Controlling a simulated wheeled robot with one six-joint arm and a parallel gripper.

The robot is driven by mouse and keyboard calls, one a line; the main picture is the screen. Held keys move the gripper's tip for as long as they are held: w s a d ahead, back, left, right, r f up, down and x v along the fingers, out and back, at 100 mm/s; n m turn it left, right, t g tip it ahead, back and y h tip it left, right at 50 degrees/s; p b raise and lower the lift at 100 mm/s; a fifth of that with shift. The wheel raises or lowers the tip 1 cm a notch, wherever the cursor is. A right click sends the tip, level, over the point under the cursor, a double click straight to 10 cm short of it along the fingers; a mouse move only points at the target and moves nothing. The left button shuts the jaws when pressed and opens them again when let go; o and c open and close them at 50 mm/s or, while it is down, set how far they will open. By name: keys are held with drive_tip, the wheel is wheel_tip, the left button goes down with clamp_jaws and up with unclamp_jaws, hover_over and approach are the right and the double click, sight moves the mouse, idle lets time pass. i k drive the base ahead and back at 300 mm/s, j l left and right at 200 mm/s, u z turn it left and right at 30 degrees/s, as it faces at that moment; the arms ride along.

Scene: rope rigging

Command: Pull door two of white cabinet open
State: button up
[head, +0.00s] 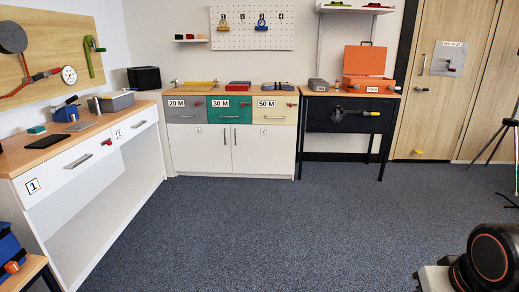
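The white cabinet (170,160) stands against the back wall under a wooden top. Its door two (265,155) is the right-hand white door, marked with a small 2, and it looks shut. Door two's upright bar handle (235,137) is near its left edge, beside the handle of door one (198,150), which also looks shut. Above the doors are three drawers: grey 20 M, green 30 M and yellow 50 M, all looking shut. Part of my arm shows at the bottom right, but my gripper is not in view.
A white bench (45,195) with numbered drawers runs along the left wall. A black table (345,120) with an orange toolbox (370,68) stands right of the cabinet. A tripod (505,125) is at the far right. The carpet (290,225) before the cabinet is clear.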

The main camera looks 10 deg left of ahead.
sight(256, 148)
drive_tip(key=i+j, duration=1.95)
drive_tip(key=i+j+u, duration=0.1)
drive_tip(key=i+j, duration=0.9)
drive_tip(key=i, duration=0.05)
